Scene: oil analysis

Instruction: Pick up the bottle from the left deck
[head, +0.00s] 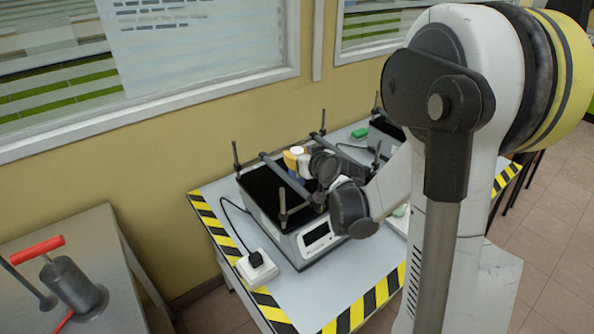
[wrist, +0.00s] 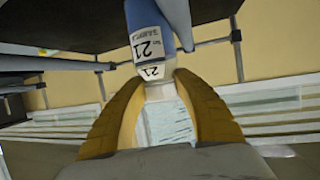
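The bottle (wrist: 147,35) has a blue body, a white label marked 21 and a pale neck. In the wrist view it is at the top centre, between the yellow fingers of my gripper (wrist: 160,80). The fingertips are drawn in against both sides of its neck and look closed on it. In the head view my gripper (head: 293,158) is over the black deck of the left shaker (head: 262,185), with a bit of blue and white beside it. Most of the bottle is hidden there by my gripper and wrist.
Grey rods and upright posts (head: 236,155) frame the deck close around the bottle. A white plug box (head: 257,268) with a cable stands at the front left of the striped table (head: 340,290). A second shaker (head: 385,128) and a green item (head: 360,132) are behind.

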